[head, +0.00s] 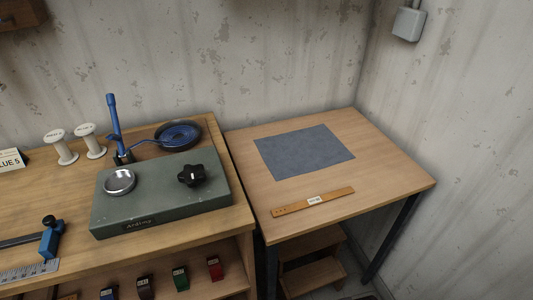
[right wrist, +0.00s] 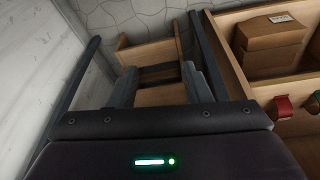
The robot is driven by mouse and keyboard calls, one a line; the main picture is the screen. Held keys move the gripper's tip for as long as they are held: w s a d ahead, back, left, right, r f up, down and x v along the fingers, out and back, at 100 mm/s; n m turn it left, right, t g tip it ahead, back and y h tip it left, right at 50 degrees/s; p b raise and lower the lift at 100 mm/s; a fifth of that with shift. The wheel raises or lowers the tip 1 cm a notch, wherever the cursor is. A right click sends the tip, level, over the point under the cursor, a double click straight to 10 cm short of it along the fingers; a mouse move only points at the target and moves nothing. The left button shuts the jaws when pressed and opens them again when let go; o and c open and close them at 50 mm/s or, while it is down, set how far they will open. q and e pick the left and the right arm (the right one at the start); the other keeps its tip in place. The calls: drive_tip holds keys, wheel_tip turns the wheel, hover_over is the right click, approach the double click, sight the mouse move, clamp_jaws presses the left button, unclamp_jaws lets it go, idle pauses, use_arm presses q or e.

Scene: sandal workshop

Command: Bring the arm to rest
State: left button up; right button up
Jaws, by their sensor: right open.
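My right gripper (right wrist: 158,86) shows in the right wrist view, with its two dark fingers apart and nothing seen between them. It points down past the table legs towards the floor, where a wooden step stool (right wrist: 147,52) stands behind the fingers. Neither of my grippers shows in the head view. My left gripper is in neither view.
The left bench (head: 60,198) holds a green box (head: 160,198), a blue stand (head: 114,125) and white spools (head: 61,147). Open shelves (right wrist: 240,72) and a carton (right wrist: 270,45) lie right of the gripper.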

wheel_tip(320, 180, down, 11)
drive_tip(key=s, duration=0.3)
drive_tip(key=s+d+f+g, duration=0.1)
drive_tip(key=s+d+f, duration=0.1)
drive_tip(key=s+f, duration=0.7)
drive_tip(key=s+d+f, duration=0.2)
drive_tip(key=s+f, duration=0.8)
drive_tip(key=s, duration=0.1)
drive_tip(key=shift+g, duration=0.4)
